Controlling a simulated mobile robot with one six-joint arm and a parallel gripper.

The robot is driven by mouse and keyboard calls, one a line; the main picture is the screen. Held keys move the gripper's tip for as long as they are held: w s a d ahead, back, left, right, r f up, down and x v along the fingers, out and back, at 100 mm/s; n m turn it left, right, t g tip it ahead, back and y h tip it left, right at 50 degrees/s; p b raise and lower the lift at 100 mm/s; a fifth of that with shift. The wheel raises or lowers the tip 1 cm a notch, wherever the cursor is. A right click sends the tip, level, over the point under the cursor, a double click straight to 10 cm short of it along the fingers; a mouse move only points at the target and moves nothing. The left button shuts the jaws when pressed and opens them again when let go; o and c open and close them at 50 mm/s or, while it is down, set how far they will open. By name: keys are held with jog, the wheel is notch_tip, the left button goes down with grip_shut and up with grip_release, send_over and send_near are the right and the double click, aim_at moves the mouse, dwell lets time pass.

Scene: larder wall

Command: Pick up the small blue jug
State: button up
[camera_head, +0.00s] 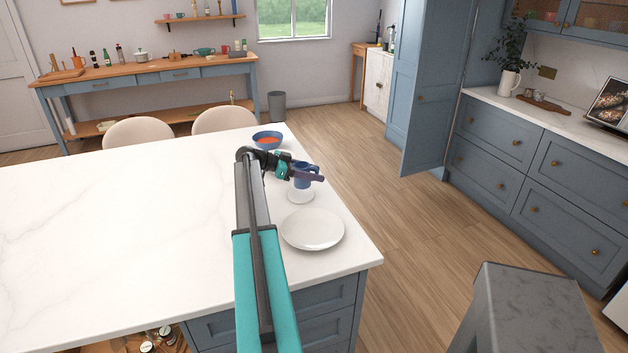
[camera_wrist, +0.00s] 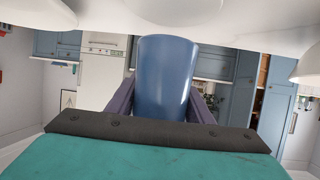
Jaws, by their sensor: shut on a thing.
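The small blue jug (camera_head: 304,182) is at the right side of the white island, above a small white saucer (camera_head: 301,197). My gripper (camera_head: 306,174) reaches over the island from the front, its purple fingers around the jug's body. In the wrist view the jug (camera_wrist: 165,75) fills the space between the two fingers, and my gripper (camera_wrist: 160,105) is shut on it. I cannot tell whether the jug touches the saucer or hangs just above it. The jug's handle is not clear to see.
A white plate (camera_head: 313,229) lies close in front of the saucer. A blue bowl with red contents (camera_head: 267,140) stands behind the gripper. The island top (camera_head: 120,220) is clear to the left. Two pale chairs (camera_head: 140,132) stand at its far side.

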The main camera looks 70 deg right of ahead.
jog(key=w+a+r+b, duration=0.1)
jog(key=w+a+b, duration=0.3)
jog(key=w+a, duration=0.4)
jog(key=shift+w+r, duration=0.25)
jog(key=shift+w, duration=2.45)
